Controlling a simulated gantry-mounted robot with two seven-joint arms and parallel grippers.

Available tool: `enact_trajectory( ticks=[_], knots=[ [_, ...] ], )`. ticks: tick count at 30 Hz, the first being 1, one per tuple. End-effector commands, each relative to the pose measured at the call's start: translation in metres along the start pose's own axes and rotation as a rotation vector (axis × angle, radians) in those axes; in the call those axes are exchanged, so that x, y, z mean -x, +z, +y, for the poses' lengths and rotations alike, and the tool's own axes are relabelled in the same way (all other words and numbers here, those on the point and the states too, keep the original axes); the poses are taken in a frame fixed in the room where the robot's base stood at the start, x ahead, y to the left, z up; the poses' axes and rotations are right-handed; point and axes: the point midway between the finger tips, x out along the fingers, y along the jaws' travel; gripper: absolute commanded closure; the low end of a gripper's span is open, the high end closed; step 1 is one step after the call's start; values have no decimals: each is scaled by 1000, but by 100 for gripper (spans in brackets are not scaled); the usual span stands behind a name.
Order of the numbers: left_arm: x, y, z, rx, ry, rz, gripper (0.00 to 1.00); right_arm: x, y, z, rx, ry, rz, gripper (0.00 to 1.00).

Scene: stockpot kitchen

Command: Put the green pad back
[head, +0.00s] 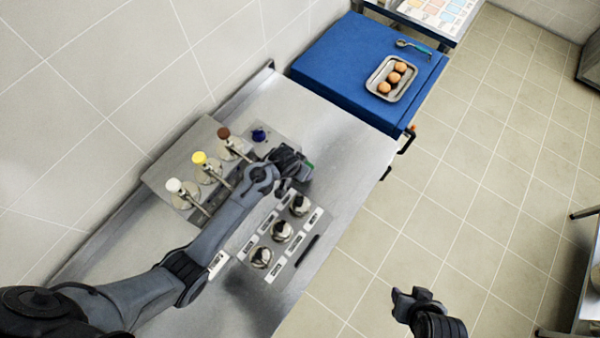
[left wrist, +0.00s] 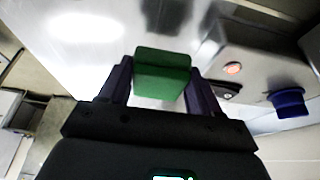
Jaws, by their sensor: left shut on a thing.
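The green pad (left wrist: 162,72) is between the two fingers of my left gripper (left wrist: 160,85), which is shut on it, in the left wrist view. In the head view my left gripper (head: 299,167) is over the steel counter, and only a small green edge of the pad (head: 309,167) shows beside it. My right gripper (head: 408,299) is at the lower right of the head view, over the floor and away from the counter. The head view does not show whether its fingers are open or shut.
A steel unit with a white, a yellow (head: 199,158) and a brown-topped lever stands by the wall. A blue knob (head: 259,135) is close to my left gripper. A panel with three round metal knobs (head: 282,232) lies in front. Brown eggs sit on a tray (head: 407,92) on the blue surface.

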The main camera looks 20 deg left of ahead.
Motion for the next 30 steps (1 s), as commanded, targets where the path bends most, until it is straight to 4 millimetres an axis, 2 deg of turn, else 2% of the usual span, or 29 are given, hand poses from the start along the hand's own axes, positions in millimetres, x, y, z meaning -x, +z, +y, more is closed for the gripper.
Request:
enact_trajectory(
  ticks=[4,12,26,27,29,30],
  knots=[
    [-7,3,-2,-1,0,-1,65,0,0,1,4,3,0,57],
    [-35,14,-2,-1,0,-1,65,-1,0,1,3,3,1,57],
    [-41,17,-1,-1,0,0,65,-2,0,-1,-5,-3,2,57],
    [-41,17,-1,-1,0,1,34,-2,0,-1,-5,-4,2,57],
    [-40,17,-1,-1,0,1,26,-2,0,-1,-6,-4,2,57],
    [-41,17,-1,-1,0,0,26,-2,0,-1,-6,-4,2,57]
  ],
)
